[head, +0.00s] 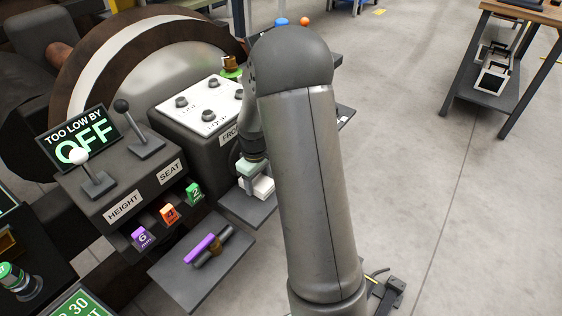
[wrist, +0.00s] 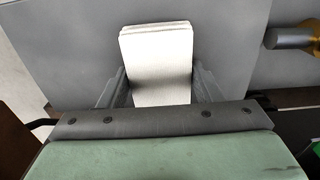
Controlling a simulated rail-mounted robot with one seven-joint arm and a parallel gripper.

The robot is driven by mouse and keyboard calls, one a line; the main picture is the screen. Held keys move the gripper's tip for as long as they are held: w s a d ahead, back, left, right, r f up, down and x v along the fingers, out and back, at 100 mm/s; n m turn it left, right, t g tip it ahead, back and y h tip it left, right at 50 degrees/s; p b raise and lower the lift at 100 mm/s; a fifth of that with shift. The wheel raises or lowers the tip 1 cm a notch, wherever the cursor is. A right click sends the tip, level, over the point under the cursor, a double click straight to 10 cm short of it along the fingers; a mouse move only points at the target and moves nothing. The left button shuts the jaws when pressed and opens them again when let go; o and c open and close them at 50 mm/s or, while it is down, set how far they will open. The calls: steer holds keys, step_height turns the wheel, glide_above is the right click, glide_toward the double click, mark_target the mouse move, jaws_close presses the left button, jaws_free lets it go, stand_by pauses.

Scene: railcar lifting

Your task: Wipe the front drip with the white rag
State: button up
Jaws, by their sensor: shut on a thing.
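The white rag (wrist: 160,55) is a folded, block-like pad. In the wrist view it sits between the two fingers of my gripper (wrist: 160,80), which is shut on it. In the head view the rag (head: 262,187) shows just left of my arm, below the pale green part of my gripper (head: 252,176), low over a small grey shelf (head: 240,208). I cannot tell whether it touches the shelf. A label beginning "FRO" (head: 230,133) is on the dark box above, partly hidden by my arm. I cannot make out the front drip in either view.
A console with two levers and HEIGHT (head: 123,206) and SEAT labels stands left, below an "OFF" display (head: 78,147). Numbered coloured blocks (head: 168,214) sit under it. A lower tray (head: 190,275) holds a purple-handled tool (head: 203,247).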

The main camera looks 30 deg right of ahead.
steer(key=shift+w+a, duration=0.2)
steer(key=shift+w, duration=0.25)
steer(key=shift+w+r+p, duration=0.1)
steer(key=shift+r+p, duration=0.2)
steer(key=shift+p, duration=0.1)
steer(key=shift+r+p, duration=2.55)
steer(key=shift+r, duration=1.2)
